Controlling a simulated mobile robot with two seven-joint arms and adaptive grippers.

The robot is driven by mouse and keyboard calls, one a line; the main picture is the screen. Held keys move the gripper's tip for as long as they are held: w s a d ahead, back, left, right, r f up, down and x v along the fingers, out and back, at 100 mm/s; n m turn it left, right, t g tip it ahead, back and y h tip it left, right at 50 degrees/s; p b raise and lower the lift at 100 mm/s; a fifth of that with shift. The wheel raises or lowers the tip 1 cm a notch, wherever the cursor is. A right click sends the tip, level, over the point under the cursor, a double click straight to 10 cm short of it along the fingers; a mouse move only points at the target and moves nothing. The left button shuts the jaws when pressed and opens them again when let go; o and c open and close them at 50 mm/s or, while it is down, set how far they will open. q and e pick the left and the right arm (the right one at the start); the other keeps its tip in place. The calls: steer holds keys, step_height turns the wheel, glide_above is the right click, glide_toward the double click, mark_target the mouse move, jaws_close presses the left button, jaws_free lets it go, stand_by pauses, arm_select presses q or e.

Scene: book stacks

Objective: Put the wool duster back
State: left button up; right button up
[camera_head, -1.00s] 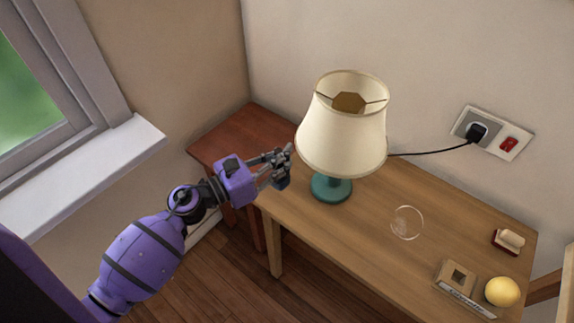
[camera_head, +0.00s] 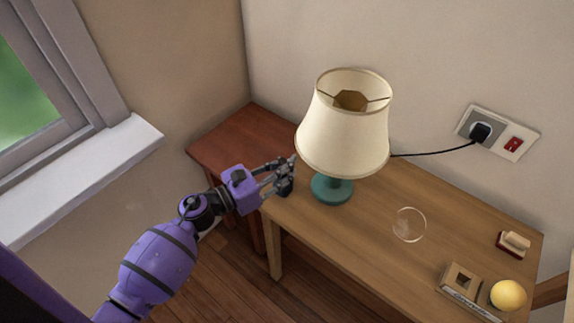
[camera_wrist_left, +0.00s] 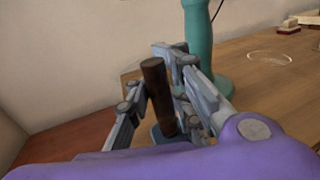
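A dark brown rod (camera_wrist_left: 158,95), which looks like the wool duster's handle, stands slightly tilted between the fingers of my left gripper (camera_wrist_left: 160,112). The fingers look closed around it. A dark blue-grey piece shows at its lower end; I cannot tell whether it is the duster's head or part of the gripper. In the head view my left gripper (camera_head: 281,174) is over the left end of the wooden table (camera_head: 375,225), just left of the lamp base. A thin pale ring (camera_head: 409,224) marks a bare patch right of the lamp. My right gripper is out of view.
The lamp (camera_head: 343,125) with a teal base stands close to my gripper, its cord running to a wall socket (camera_head: 497,133). A tan box (camera_head: 461,277) with a square hole, a yellow ball (camera_head: 508,295) and a small brush-like block (camera_head: 513,243) occupy the right end.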

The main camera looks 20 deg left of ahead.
arm_select(q)
steer(key=o, duration=0.4)
steer(key=shift+c, duration=0.2)
steer(key=shift+r, duration=0.1)
